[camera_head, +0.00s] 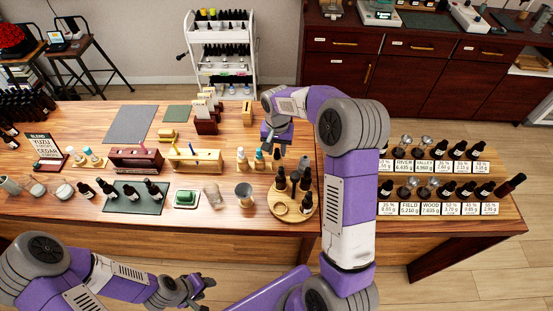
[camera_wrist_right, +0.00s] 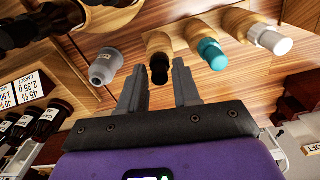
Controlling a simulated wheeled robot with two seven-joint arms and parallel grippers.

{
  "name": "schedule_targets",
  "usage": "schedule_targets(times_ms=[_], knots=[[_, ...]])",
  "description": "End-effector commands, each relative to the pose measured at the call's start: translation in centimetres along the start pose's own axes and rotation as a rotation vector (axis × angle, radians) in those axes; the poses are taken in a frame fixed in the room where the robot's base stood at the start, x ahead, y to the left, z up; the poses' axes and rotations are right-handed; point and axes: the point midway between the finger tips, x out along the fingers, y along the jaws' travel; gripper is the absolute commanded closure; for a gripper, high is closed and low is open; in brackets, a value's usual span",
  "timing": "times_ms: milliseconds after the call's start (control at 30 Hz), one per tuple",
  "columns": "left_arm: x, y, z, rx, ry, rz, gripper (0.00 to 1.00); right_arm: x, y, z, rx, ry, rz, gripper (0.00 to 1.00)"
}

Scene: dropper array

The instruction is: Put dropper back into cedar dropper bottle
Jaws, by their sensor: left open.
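My right gripper (camera_head: 275,146) points down over the middle of the table, above a row of small capped bottles. In the right wrist view its fingers (camera_wrist_right: 158,75) stand apart, and a black cap (camera_wrist_right: 159,70) shows between them. I see no clear contact. A teal cap (camera_wrist_right: 211,53) and a white cap (camera_wrist_right: 270,40) stand beside it. My left gripper (camera_head: 203,283) is open and empty in front of the table. A blend card (camera_head: 43,149) names cedar. I cannot tell which bottle is the cedar one.
A round wooden tray (camera_head: 280,210) with dark bottles stands just in front of my right gripper. A grey cup (camera_head: 244,193), a glass beaker (camera_head: 211,195) and a green scale (camera_head: 186,199) lie to its left. Labelled bottle rows (camera_head: 440,187) fill the right side.

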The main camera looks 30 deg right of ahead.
Motion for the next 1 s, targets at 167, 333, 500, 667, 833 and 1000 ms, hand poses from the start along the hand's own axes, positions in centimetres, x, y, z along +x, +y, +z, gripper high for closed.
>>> schedule_targets(times_ms=[167,333,500,667,833,1000], knots=[[-0.1,0.0,0.0,0.0,0.0,0.0,0.53,-0.1,0.0,0.0,0.0,0.0,0.0,0.68],[-0.1,0.0,0.0,0.0,0.0,0.0,0.53,-0.1,0.0,0.0,0.0,0.0,0.0,0.88],[-0.1,0.0,0.0,0.0,0.0,0.0,0.53,-0.1,0.0,0.0,0.0,0.0,0.0,0.91],[-0.1,0.1,0.0,0.0,0.0,0.0,0.53,-0.2,0.0,0.0,0.0,0.0,0.0,0.91],[-0.5,0.2,0.0,0.0,0.0,0.0,0.53,-0.7,0.0,0.0,0.0,0.0,0.0,0.91],[-0.8,0.3,0.0,0.0,0.0,0.0,0.53,-1.2,0.0,0.0,0.0,0.0,0.0,0.91]])
